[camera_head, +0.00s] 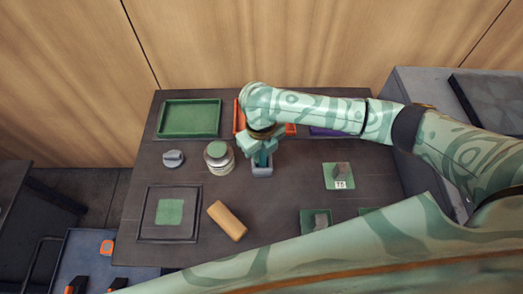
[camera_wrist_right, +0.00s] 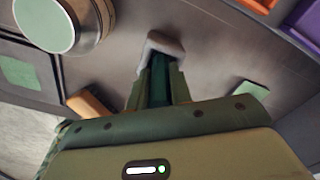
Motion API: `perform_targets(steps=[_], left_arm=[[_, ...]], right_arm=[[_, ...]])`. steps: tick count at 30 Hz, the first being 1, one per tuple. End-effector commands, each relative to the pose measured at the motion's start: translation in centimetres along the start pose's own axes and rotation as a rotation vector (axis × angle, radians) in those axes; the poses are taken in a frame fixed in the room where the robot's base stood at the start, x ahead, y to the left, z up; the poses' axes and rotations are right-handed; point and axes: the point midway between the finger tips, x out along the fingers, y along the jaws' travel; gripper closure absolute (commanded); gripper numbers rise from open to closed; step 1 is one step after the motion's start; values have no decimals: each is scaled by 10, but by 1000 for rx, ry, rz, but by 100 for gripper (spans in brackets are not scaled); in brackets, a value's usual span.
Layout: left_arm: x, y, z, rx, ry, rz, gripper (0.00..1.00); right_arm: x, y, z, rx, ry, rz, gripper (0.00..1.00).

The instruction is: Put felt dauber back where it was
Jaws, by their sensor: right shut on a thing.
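My right gripper (camera_head: 258,150) is shut on a dark teal thing, apparently the felt dauber (camera_head: 262,158), and points down at a small grey open holder (camera_head: 262,171). In the right wrist view the dark teal dauber (camera_wrist_right: 158,82) lies between the fingers of my right gripper (camera_wrist_right: 158,78), with the grey holder (camera_wrist_right: 166,44) at the fingertips. The dauber's lower end is hidden, so I cannot tell how deep it sits in the holder. My left gripper is not in view.
A jar with a green top (camera_head: 218,152) stands just left of the holder, with a grey knobbed piece (camera_head: 173,158) beyond it. A tan block (camera_head: 227,221) lies in front. A green tray (camera_head: 189,118) is at the back left. The table right of the holder is clear up to a green pad (camera_head: 329,183).

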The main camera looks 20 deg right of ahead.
Motion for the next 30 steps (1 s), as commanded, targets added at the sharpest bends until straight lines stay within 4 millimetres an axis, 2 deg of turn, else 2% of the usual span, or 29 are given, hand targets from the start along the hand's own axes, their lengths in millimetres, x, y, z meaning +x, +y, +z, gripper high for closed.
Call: perform_targets(steps=[3, 4, 6, 14, 17, 30], left_arm=[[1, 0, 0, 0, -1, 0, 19], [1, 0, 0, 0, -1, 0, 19], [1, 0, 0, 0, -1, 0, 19], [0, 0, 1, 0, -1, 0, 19], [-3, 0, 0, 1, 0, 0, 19], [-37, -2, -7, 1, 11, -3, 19]], right_arm=[[4, 0, 0, 0, 1, -1, 100], [3, 0, 0, 0, 1, -1, 71], [3, 0, 0, 0, 1, -1, 57], [2, 0, 0, 0, 0, 0, 57], [-6, 0, 0, 1, -2, 0, 57], [-102, -1, 1, 1, -1, -1, 57]])
